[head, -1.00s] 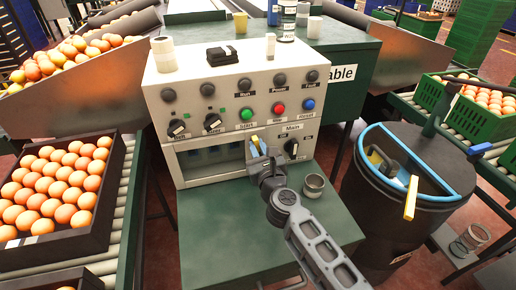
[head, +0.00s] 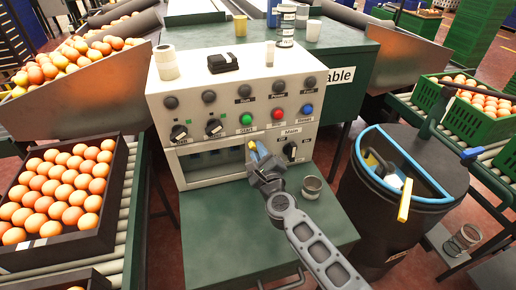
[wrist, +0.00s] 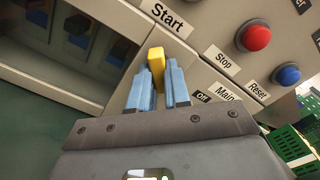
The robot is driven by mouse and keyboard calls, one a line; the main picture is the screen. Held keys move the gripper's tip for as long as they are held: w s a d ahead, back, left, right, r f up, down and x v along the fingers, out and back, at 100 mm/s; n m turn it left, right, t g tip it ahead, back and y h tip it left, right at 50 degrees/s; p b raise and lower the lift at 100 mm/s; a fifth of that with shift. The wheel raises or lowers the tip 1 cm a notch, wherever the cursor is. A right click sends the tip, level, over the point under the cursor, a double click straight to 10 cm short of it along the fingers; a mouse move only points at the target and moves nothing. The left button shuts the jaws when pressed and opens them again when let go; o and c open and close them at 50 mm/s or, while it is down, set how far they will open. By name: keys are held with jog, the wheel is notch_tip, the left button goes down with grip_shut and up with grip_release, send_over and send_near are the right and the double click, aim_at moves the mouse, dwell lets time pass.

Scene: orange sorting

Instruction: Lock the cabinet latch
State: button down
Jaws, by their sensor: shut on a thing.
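The cabinet is a white control box (head: 222,92) with a dark window (head: 205,155) low on its front. A small yellow latch piece (head: 252,147) stands at the right end of this window, below the green Start button. My gripper (head: 259,157) reaches it from the front right. In the wrist view, the blue fingers of my gripper (wrist: 157,88) are shut on the yellow latch (wrist: 157,64), one on each side. Its upper part shows above the fingertips; its base is hidden between them.
The black Main switch (head: 290,151) is close to the right of my gripper. A metal cup (head: 312,188) stands on the green table (head: 230,235) to the right. A black bin (head: 400,205) with a blue rim stands further right.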

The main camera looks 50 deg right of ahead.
jog(key=shift+r+n+p, duration=0.1)
jog(key=shift+n+p, duration=1.95)
jog(key=shift+n, duration=2.35)
jog(key=c, duration=1.1)
grip_release()
jog(key=shift+s, duration=0.1)
jog(key=v, duration=0.7)
jog(key=shift+s+a, duration=0.2)
jog(key=shift+s, duration=0.05)
